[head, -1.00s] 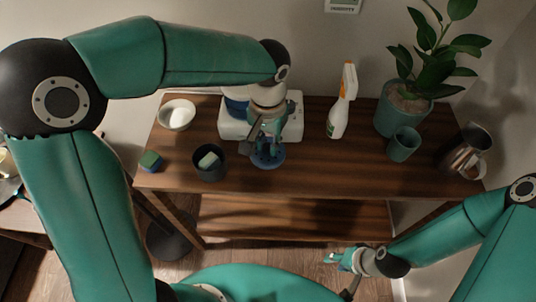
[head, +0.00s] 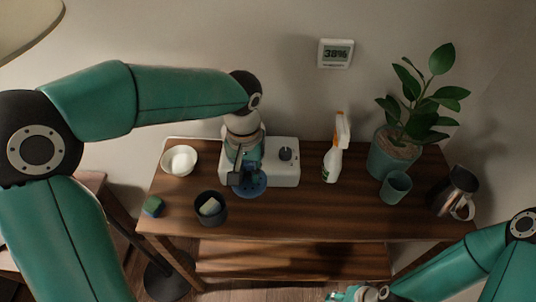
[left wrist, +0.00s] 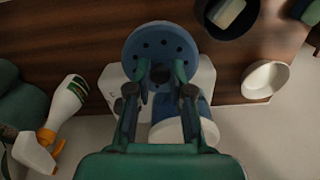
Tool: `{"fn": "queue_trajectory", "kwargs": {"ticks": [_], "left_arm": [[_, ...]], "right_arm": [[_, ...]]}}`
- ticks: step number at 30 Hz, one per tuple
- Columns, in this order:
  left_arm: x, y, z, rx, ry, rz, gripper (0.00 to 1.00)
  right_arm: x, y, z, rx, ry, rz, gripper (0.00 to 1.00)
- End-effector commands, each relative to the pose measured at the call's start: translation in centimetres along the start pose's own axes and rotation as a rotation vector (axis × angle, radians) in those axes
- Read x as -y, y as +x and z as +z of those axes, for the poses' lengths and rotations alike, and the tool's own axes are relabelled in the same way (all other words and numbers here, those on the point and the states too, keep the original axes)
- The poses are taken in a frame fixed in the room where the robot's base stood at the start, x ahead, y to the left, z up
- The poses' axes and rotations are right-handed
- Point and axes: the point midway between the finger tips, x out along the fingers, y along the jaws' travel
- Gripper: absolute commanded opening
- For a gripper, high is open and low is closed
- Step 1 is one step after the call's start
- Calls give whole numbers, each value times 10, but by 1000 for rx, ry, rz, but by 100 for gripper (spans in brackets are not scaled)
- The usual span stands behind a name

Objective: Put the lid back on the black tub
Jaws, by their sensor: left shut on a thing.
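A round blue lid (head: 252,189) with small holes hangs from my left gripper (head: 246,172). In the left wrist view, the two fingers of the gripper (left wrist: 160,74) are shut on its dark centre knob, and the lid (left wrist: 160,33) lies beyond them. The black tub (head: 211,217) stands open to the left of the lid and a little nearer, with a pale block inside. Its dark rim also shows at the top right of the left wrist view (left wrist: 207,28). My right gripper (head: 348,295) is low at the bottom edge, partly cut off.
A white device (head: 285,176) with a dark knob stands behind the lid. A white bowl (head: 179,160), a green-blue sponge (head: 153,207), a spray bottle (head: 333,163), a teal cup (head: 395,187), a potted plant (head: 390,160) and a metal jug (head: 455,192) stand around. The front middle tabletop (head: 310,215) is clear.

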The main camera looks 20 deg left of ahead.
Motion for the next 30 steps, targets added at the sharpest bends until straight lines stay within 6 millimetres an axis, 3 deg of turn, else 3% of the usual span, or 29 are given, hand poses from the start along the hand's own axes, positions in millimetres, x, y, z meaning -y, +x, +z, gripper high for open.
{"fn": "queue_trajectory", "kwargs": {"ticks": [1,3,6,10,20,30], "left_arm": [[19,-4,8,6,-41,-2,0],[41,1,19,5,-87,-1,0],[68,5,34,3,-141,0,0],[90,3,39,-2,-201,1,0],[99,17,40,-2,-226,1,0],[99,47,40,-1,-225,0,0]], "right_arm": [[6,-17,0,0,0,0,40],[10,-29,0,0,0,0,40],[14,-40,0,0,0,0,40],[18,-49,0,0,0,0,40],[15,-41,0,0,0,0,40],[8,-21,0,0,0,0,40]]}}
